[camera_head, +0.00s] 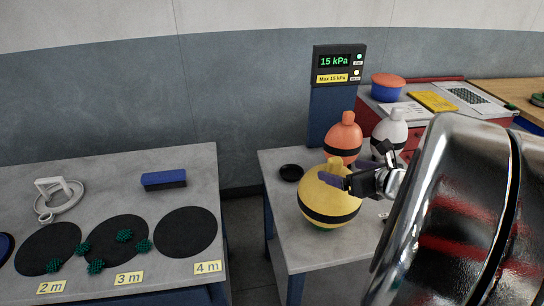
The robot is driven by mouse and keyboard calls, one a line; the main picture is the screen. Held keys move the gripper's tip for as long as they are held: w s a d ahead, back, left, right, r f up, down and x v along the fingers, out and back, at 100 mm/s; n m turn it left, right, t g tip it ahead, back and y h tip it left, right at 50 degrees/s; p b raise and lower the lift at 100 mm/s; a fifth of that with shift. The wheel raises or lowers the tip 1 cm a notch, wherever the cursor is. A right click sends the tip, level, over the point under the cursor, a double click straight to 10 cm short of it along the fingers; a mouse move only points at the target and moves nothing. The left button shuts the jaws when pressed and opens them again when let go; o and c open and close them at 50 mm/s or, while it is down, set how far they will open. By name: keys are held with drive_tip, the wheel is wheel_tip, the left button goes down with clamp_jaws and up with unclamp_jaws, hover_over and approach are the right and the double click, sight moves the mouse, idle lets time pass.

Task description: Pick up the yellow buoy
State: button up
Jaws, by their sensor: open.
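The yellow buoy (318,203) is round with a black band around its middle and a narrower neck on top. It stands upright on the right-hand grey table (355,250), near its front. My gripper (335,175) is open, with its dark fingers at the buoy's upper right, by the neck. The fingers overlap the buoy in the picture, and I cannot tell whether they touch it. Part of the buoy's right side is hidden behind the gripper.
An orange buoy (343,137) and a white buoy (390,131) stand close behind. A display reading 15 kPa (338,63) rises behind them. A black disc (291,172) lies left of the yellow buoy. A gap separates the left table (120,185), which holds several green knotted pieces.

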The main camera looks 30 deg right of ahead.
sight(337, 169)
drive_tip(key=shift+w+f, duration=0.1)
drive_tip(key=shift+w, duration=0.1)
drive_tip(key=shift+x, duration=2.45)
